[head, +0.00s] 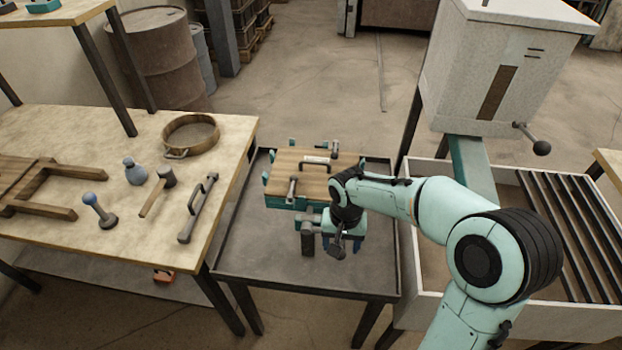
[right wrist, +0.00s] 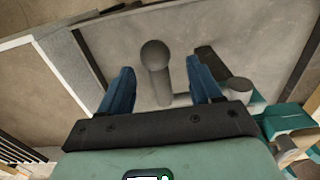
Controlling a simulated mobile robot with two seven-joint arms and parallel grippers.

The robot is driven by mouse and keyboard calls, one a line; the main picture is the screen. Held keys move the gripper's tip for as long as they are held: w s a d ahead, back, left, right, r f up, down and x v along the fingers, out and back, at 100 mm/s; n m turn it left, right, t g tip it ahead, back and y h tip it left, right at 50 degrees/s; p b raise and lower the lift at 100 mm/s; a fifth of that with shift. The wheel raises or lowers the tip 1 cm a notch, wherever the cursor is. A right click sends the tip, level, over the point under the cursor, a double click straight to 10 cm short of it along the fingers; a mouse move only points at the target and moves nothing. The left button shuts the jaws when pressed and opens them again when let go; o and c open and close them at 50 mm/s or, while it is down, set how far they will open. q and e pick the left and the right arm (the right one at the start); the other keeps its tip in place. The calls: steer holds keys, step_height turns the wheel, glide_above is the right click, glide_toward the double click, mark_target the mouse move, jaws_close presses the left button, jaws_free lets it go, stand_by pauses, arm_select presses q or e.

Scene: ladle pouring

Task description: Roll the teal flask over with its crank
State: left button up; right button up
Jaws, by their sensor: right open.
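The teal flask (head: 288,202) sits on the dark metal table under a wooden board (head: 300,172) held by clamps. A grey post (head: 307,238) stands at its near side. My right gripper (head: 342,243) is low beside this near side, and its hand hides part of it. In the right wrist view my open gripper (right wrist: 160,75) has blue fingers on either side of a grey crank handle with a round knob (right wrist: 155,55). Gaps show on both sides of the handle; I cannot tell how deep it sits between the fingers. My left gripper is not in view.
The dark table (head: 250,245) has bare room left of the flask. A wooden bench (head: 120,225) at left holds a sieve (head: 190,135), a mallet (head: 158,190), a bottle (head: 135,172) and other tools. A white hopper (head: 500,75) and slatted bin (head: 525,325) stand at right.

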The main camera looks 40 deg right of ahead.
steer(key=shift+s+a+r+p, duration=0.3)
steer(key=shift+r+p, duration=0.4)
steer(key=shift+r, duration=0.35)
steer(key=shift+s+a+r+p, duration=0.2)
steer(key=shift+a+r+p, duration=0.15)
steer(key=shift+r+p, duration=0.5)
steer(key=shift+s+a+r+p, duration=0.3)
steer(key=shift+r+p, duration=0.2)
steer(key=shift+r, duration=0.75)
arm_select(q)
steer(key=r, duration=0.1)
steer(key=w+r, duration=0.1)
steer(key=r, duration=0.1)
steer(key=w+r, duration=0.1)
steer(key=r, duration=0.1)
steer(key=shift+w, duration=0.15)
